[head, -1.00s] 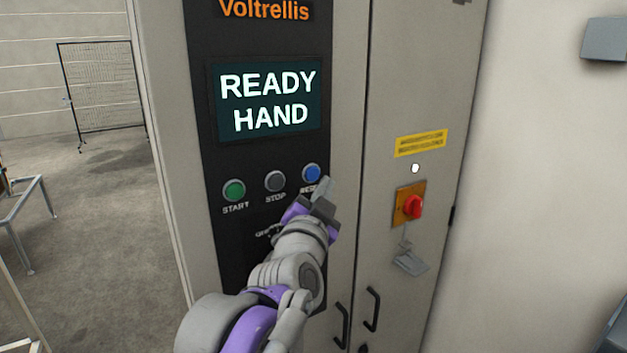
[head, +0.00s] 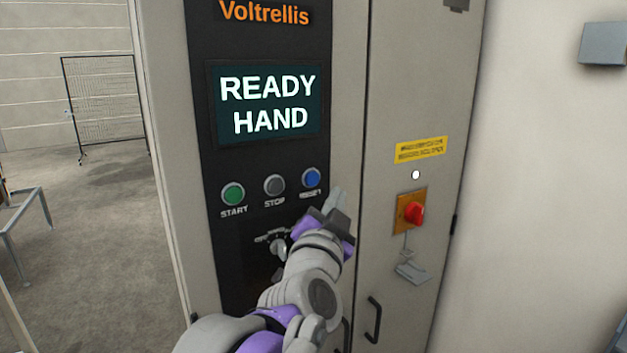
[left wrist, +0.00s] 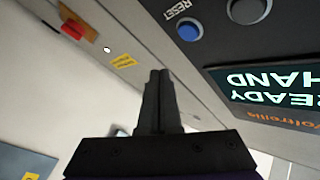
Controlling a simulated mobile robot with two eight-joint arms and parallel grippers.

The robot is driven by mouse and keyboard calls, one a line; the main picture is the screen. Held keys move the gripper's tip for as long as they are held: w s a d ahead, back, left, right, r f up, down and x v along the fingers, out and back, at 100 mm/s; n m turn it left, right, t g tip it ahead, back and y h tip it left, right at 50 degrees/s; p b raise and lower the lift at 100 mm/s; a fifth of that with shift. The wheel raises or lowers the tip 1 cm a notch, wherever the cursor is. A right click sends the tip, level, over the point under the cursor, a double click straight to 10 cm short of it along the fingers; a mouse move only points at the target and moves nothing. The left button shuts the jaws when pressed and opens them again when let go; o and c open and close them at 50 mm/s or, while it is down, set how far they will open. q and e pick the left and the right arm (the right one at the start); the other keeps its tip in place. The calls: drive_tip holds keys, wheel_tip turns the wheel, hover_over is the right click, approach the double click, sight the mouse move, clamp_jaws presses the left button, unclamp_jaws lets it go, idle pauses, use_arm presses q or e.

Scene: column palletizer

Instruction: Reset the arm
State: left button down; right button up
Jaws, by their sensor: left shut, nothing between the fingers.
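The blue RESET button (head: 311,178) is on the black control panel (head: 230,240) of the cabinet, right of the grey STOP button (head: 274,185) and the green START button (head: 233,194). The screen (head: 266,102) above reads READY HAND. My left gripper (head: 335,203) is shut and empty, just below and right of the RESET button and apart from it. In the left wrist view, its closed fingers (left wrist: 159,85) point past the blue button (left wrist: 189,31), which shows clear of them. My right gripper is not in view.
A selector switch (head: 278,245) sits below the buttons, partly beside my arm. The cabinet's right door carries a red rotary switch (head: 413,214), a white lamp (head: 415,174) and a handle (head: 373,320). A mesh fence (head: 105,108) and open floor lie at left.

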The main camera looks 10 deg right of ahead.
use_arm(q)
drive_tip(key=s+a+f+n+g+y, duration=0.1)
drive_tip(key=s+a+f+n+g, duration=0.15)
drive_tip(key=a+f, duration=0.5)
drive_tip(key=s+a+f+n+g+y, duration=0.1)
drive_tip(key=s+a+f+g, duration=0.2)
drive_tip(key=f, duration=0.7)
drive_tip(key=s+a+f+n+g+y, duration=0.1)
drive_tip(key=s+a+f, duration=0.1)
drive_tip(key=a+f, duration=0.55)
drive_tip(key=s+a+f+n+g+y, duration=0.2)
drive_tip(key=s+a+f+n+g, duration=0.1)
drive_tip(key=s+a+f, duration=0.4)
drive_tip(key=s+a+f+n+g+y, duration=0.3)
drive_tip(key=s+a+f+n, duration=0.2)
drive_tip(key=s+f, duration=0.5)
wheel_tip(320, 180, down, 3)
drive_tip(key=shift+a+f, duration=0.2)
drive_tip(key=shift+a, duration=0.85)
